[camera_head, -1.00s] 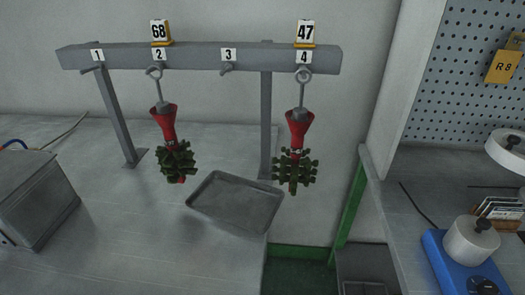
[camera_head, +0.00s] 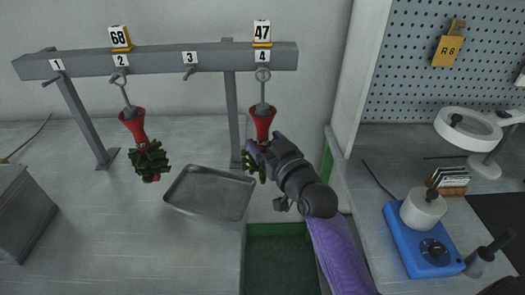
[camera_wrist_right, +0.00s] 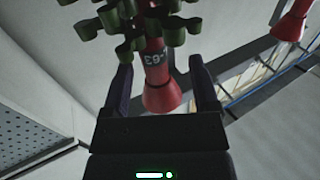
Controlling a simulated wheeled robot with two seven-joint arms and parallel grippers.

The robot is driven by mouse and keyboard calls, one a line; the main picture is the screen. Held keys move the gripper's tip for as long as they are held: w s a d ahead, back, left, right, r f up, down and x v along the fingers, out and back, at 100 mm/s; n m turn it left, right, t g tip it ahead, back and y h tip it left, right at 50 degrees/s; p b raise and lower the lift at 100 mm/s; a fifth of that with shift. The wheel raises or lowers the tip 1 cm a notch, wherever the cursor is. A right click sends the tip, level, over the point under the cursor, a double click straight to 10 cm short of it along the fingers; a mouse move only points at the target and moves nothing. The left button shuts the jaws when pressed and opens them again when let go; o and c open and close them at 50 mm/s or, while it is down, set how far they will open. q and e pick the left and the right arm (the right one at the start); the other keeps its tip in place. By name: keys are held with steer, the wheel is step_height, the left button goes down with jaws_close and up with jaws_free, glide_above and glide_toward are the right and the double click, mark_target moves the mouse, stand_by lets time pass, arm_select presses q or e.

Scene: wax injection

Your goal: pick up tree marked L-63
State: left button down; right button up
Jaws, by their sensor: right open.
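A tree with a red funnel (camera_head: 263,122) and dark green parts hangs by a metal ring rod from peg 4 of the rack (camera_head: 170,60). In the right wrist view its red stem (camera_wrist_right: 155,62) carries an upside-down mark of which "-63" is readable. My right gripper (camera_head: 256,156) is at this tree in the head view, covering much of its green part. In the wrist view the open fingers (camera_wrist_right: 161,70) stand on either side of the red stem, not closed on it. Another red and green tree (camera_head: 133,127) hangs from peg 2. My left gripper is not in view.
A grey metal tray (camera_head: 210,192) lies on the table below the rack. Tags 68 (camera_head: 120,38) and 47 (camera_head: 262,32) stand on the rack. A blue device (camera_head: 425,247) and a white lamp (camera_head: 468,130) are on the right bench. Pegs 1 and 3 are empty.

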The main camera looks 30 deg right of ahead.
steer(key=w, duration=0.1)
steer(key=w+b, duration=0.1)
steer(key=w, duration=0.1)
steer(key=w+f, duration=0.1)
steer(key=shift+w+d, duration=0.25)
steer(key=shift+w, duration=0.1)
steer(key=shift+r, duration=0.1)
jaws_close()
